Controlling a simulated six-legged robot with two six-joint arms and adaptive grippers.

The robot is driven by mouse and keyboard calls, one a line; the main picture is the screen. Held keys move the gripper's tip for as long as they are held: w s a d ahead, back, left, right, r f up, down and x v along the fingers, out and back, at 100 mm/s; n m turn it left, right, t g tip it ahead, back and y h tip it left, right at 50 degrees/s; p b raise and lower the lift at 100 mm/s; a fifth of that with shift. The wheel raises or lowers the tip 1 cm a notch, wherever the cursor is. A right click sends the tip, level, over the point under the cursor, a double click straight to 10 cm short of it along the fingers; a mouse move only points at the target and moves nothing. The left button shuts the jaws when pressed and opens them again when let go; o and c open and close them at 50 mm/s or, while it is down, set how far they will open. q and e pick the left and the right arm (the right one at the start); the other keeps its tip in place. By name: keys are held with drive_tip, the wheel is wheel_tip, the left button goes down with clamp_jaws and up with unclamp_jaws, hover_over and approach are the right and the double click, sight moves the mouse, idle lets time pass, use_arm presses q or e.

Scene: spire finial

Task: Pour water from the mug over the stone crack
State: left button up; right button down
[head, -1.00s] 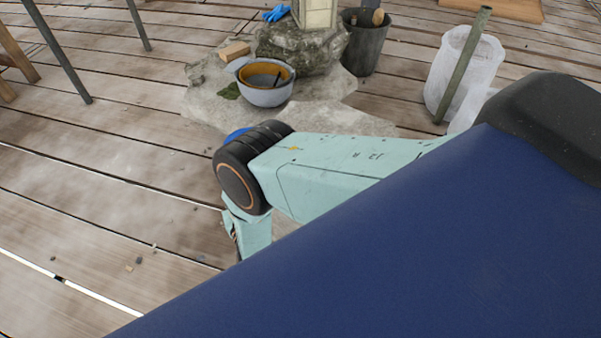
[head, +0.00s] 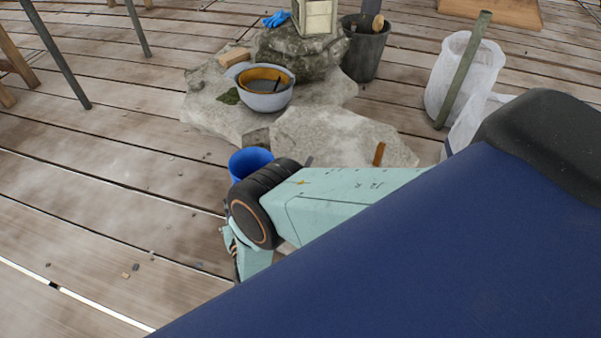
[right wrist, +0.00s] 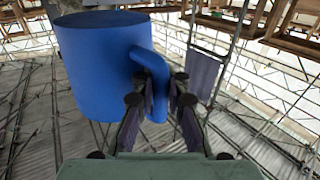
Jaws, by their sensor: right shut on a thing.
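The blue mug (head: 250,160) shows beyond my right arm's wrist in the head view, at the near left edge of the pale stone slab (head: 335,135). In the right wrist view the mug (right wrist: 98,62) fills the upper left and looks about upright. My right gripper (right wrist: 162,92) is shut on its handle. A dark gap shows between the stone pieces just above the mug, but I cannot make out a definite crack. My left gripper is in neither view.
A grey bowl with an orange inside (head: 265,101) sits on the stone behind the mug. A dark bucket (head: 366,52) and a white bag-like bin (head: 458,85) with a green pole (head: 465,65) stand farther right. Plank floor at left is mostly clear.

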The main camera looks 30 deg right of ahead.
drive_tip(key=shift+d+r+m, duration=0.35)
drive_tip(key=shift+r+m, duration=0.1)
drive_tip(key=shift+m, duration=0.25)
drive_tip(key=r+m, duration=0.1)
drive_tip(key=d+r+m, duration=0.1)
drive_tip(key=r, duration=0.1)
drive_tip(key=shift+d+g, duration=0.2)
drive_tip(key=shift+g, duration=0.2)
drive_tip(key=shift+d+r+m+y, duration=0.3)
drive_tip(key=shift+d+r+m, duration=0.5)
drive_tip(key=shift+r, duration=0.1)
drive_tip(key=shift+d+r+p, duration=0.15)
drive_tip(key=shift+d+p, duration=0.15)
drive_tip(key=shift+p, duration=0.1)
drive_tip(key=shift+d+m, duration=0.2)
drive_tip(key=shift+m, duration=0.2)
drive_tip(key=shift+d+r+p, duration=0.15)
drive_tip(key=shift+d+p, duration=0.05)
drive_tip(key=shift+p, duration=0.15)
